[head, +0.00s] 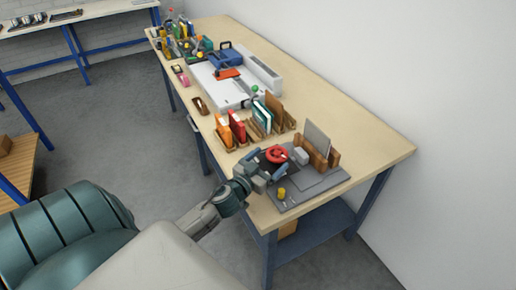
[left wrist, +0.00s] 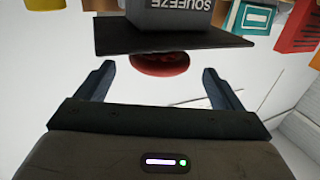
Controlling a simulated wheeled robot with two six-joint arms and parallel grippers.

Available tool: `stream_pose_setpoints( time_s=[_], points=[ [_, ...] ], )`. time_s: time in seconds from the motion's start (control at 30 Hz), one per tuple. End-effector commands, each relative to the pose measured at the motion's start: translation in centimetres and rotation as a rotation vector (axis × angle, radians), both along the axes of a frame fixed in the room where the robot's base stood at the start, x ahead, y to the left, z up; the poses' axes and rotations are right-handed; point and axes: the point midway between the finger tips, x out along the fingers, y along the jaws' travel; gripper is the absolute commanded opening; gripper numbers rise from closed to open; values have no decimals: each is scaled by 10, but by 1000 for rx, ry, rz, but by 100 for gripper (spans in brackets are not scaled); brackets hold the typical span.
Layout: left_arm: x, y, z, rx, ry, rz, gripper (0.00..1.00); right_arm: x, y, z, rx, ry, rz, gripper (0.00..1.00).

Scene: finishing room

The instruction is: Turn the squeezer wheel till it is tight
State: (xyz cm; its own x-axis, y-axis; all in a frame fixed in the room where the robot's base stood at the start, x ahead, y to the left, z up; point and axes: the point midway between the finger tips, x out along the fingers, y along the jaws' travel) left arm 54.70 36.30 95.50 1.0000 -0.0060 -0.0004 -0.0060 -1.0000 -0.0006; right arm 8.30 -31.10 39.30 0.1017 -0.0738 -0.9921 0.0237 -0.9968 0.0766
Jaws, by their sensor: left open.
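The red squeezer wheel (head: 277,154) sits on the grey squeezer at the near end of the workbench. In the left wrist view the wheel (left wrist: 160,65) shows partly, its rest hidden by a dark plate (left wrist: 170,42) and a grey block marked SQUEEZE (left wrist: 180,15). My left gripper (head: 266,163) is open, with its fingers close to the wheel in the head view. In the left wrist view the wheel lies between and beyond the spread fingertips of the gripper (left wrist: 159,68). I cannot tell whether a finger touches it. My right gripper is not in view.
A grey base board (head: 315,190) lies under the squeezer, with a small yellow piece (head: 281,193) on it. A wooden holder with a grey sheet (head: 317,138) stands just behind. Colourful books (head: 237,126) stand farther along the bench (head: 350,130). The bench's right side is clear.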

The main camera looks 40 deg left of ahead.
Motion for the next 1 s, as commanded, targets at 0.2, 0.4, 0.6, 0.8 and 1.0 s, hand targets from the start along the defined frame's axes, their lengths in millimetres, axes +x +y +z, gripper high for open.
stream_pose_setpoints(
  time_s=[0.2, 0.4, 0.6, 0.8, 1.0],
  points=[
    [-35, -1, -7, 3, 1, -4, 88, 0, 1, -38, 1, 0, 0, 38],
    [-55, 0, -4, 3, 1, -3, 88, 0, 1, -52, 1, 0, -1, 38],
    [-61, 0, -1, 1, 0, -1, 88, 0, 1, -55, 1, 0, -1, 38],
    [-61, 0, 0, 0, 0, -1, 88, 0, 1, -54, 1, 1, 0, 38],
    [-59, -1, 0, 4, 28, -28, 88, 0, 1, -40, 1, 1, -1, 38]
  ],
)
